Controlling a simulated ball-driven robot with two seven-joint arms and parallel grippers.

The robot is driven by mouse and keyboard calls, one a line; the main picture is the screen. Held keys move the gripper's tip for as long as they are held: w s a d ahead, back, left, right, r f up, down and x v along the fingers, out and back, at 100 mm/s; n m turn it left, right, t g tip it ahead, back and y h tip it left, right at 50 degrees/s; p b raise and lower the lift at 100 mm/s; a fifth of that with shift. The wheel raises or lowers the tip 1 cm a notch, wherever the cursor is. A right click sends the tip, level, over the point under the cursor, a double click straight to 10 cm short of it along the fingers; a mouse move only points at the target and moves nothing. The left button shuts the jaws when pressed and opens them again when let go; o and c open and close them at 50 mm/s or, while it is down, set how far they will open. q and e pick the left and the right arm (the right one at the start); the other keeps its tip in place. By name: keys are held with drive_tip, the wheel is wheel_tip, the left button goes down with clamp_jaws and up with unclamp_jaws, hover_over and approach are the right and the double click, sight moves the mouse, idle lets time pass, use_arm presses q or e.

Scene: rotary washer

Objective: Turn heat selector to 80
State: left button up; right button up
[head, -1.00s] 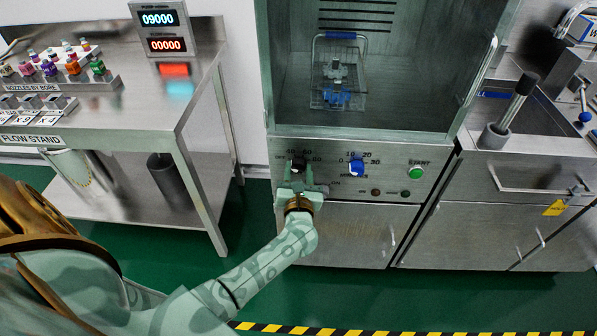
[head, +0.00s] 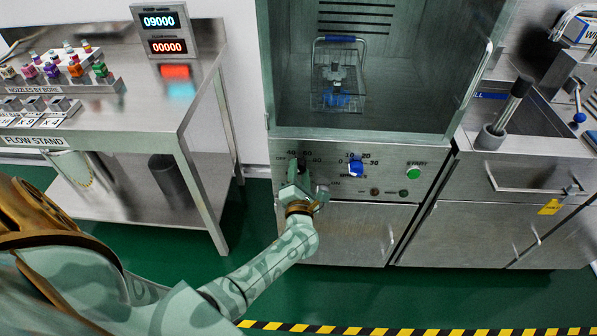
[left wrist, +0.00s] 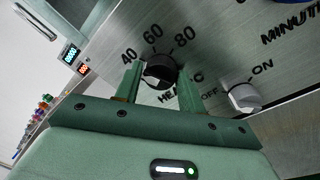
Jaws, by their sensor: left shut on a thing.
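The heat selector is a black knob (left wrist: 160,72) on the washer's steel front panel, with marks 40, 60 and 80 around it in the left wrist view. My left gripper (left wrist: 158,88) is shut on this knob, one finger on each side. In the head view my left gripper (head: 298,182) is at the panel's left part and covers most of the knob. A pale mark shows on the knob's edge, but I cannot tell exactly which number it points to. My right gripper is in neither view.
To the right on the panel are the blue minutes knob (head: 355,167) and a green start button (head: 414,172). A white off/on switch (left wrist: 244,97) sits close beside my gripper. Above is the open wash chamber with a wire basket (head: 338,92). A steel flow stand (head: 150,110) is at left.

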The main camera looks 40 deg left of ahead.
use_arm(q)
drive_tip(key=m, duration=0.2)
drive_tip(key=m+p, duration=0.1)
drive_tip(key=m, duration=0.2)
drive_tip(key=shift+d+f+t, duration=0.2)
drive_tip(key=shift+t, duration=0.1)
drive_tip(key=m+h+p, duration=0.1)
drive_tip(key=m, duration=0.4)
drive_tip(key=shift+s+f, duration=0.1)
drive_tip(key=shift+f, duration=0.05)
drive_tip(key=m+p, duration=0.1)
drive_tip(key=m, duration=0.4)
drive_tip(key=shift+f+m+h, duration=0.1)
drive_tip(key=shift+m+h, duration=0.2)
drive_tip(key=shift+s+a+f+m+p, duration=0.1)
drive_tip(key=shift+m+p, duration=0.15)
drive_tip(key=shift+m, duration=0.75)
drive_tip(key=shift+a+m+p, duration=0.1)
drive_tip(key=shift+m+p, duration=0.15)
drive_tip(key=shift+m, duration=0.75)
drive_tip(key=o, duration=0.9)
drive_tip(key=shift+a+t, duration=0.1)
drive_tip(key=shift+t, duration=0.2)
